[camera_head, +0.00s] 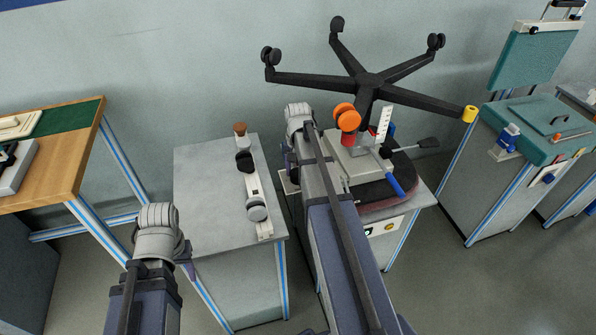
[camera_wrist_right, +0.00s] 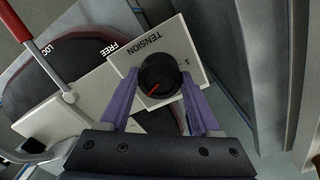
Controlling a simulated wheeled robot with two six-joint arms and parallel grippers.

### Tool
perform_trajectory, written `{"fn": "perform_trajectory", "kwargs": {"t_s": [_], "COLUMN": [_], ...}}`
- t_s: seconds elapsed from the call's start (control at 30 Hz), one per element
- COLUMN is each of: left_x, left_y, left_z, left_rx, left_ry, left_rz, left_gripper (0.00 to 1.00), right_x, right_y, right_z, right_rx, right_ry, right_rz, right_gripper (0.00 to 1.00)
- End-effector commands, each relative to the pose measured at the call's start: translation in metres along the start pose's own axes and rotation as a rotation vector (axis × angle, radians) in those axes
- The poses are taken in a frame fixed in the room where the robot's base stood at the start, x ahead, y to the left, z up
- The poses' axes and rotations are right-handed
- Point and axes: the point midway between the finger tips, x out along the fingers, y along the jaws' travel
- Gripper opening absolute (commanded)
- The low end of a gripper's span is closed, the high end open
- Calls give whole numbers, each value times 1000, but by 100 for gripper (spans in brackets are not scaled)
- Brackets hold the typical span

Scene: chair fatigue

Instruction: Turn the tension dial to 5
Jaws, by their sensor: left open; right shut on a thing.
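The tension dial (camera_wrist_right: 160,75) is a round black knob on a pale plate (camera_wrist_right: 176,46) printed TENSION, in the right wrist view. Its red pointer points to the lower left in that picture. A single small mark shows on the plate right of the knob; other scale marks are hidden or unreadable. My right gripper (camera_wrist_right: 157,88) is shut on the dial, one purple finger on each side. In the head view the dial is hidden behind my right arm. My left gripper (camera_head: 184,262) is mostly hidden by its wrist, apart from the chair, open.
The upturned chair's black star base (camera_head: 370,82) rises above its mechanism. An orange knob (camera_head: 347,117), a blue-handled lever (camera_head: 396,186) and a black lever (camera_head: 428,143) stick out nearby. A red-handled lever (camera_wrist_right: 43,55) lies beside the dial plate.

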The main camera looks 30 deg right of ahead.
Motion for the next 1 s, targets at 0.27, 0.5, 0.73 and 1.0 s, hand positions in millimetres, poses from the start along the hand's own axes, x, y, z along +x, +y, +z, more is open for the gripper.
{"fn": "perform_trajectory", "kwargs": {"t_s": [0.27,0.5,0.73,1.0], "left_x": [0,0,0,0], "left_y": [0,0,0,0], "left_z": [0,0,0,0], "left_rx": [0,0,0,0], "left_ry": [0,0,0,0], "left_rz": [0,0,0,0], "left_gripper": [50,50,50,50], "right_x": [0,0,0,0], "right_y": [0,0,0,0], "right_z": [0,0,0,0], "right_rx": [151,214,230,231], "right_ry": [0,0,0,0], "right_rz": [0,0,0,0], "right_gripper": [8,8,8,8]}}
